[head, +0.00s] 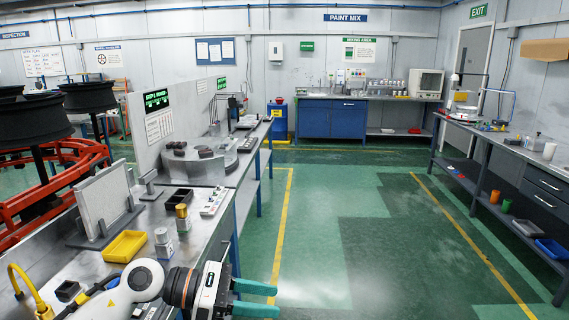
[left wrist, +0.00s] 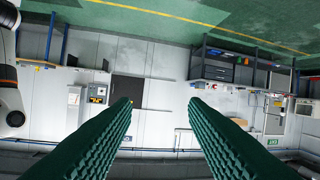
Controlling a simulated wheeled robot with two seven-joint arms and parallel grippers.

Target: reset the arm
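My left gripper (head: 276,299) is at the bottom of the head view, its two green fingers pointing right, one above the other with a gap between them. In the left wrist view the green fingers (left wrist: 160,104) stand wide apart with nothing between them. The left arm comes in from the lower left, beside the end of the left workbench (head: 185,228). The gripper is over the green floor side of that bench, touching nothing that I can see. My right gripper is not in view.
On the left bench are a yellow tray (head: 124,246), a gold-capped bottle (head: 182,218), a second bottle (head: 163,243) and a grey panel on a stand (head: 104,200). The green floor (head: 340,230) ahead is clear.

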